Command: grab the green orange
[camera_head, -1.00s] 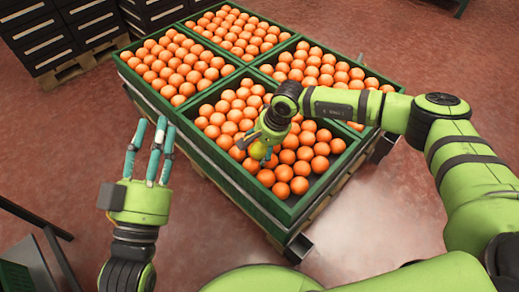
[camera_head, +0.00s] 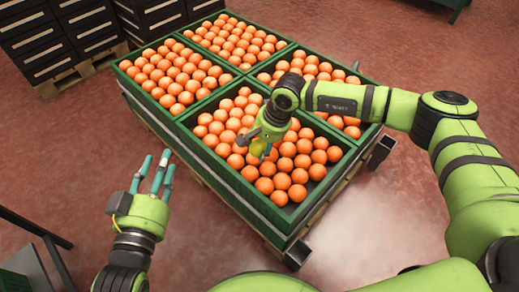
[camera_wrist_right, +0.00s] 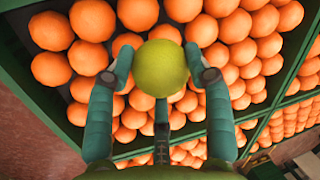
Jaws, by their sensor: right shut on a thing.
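The green orange (camera_wrist_right: 160,68) is yellow-green and sits between the fingers of my right gripper (camera_wrist_right: 160,80) in the right wrist view. The gripper is shut on it. In the head view the right gripper (camera_head: 262,142) is over the near crate section, with the green orange (camera_head: 258,148) partly hidden by its fingers. Whether the fruit is clear of the oranges around it is hard to tell. My left gripper (camera_head: 156,172) is open and empty, to the left of the crate, with its fingers apart and pointing up.
The green crate (camera_head: 236,184) has several sections full of ordinary oranges (camera_head: 297,175). Its walls stand close around my right gripper. Dark stacked boxes (camera_head: 60,40) stand at the back left. A dark frame (camera_head: 35,225) is at the lower left. Red floor is clear at the right.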

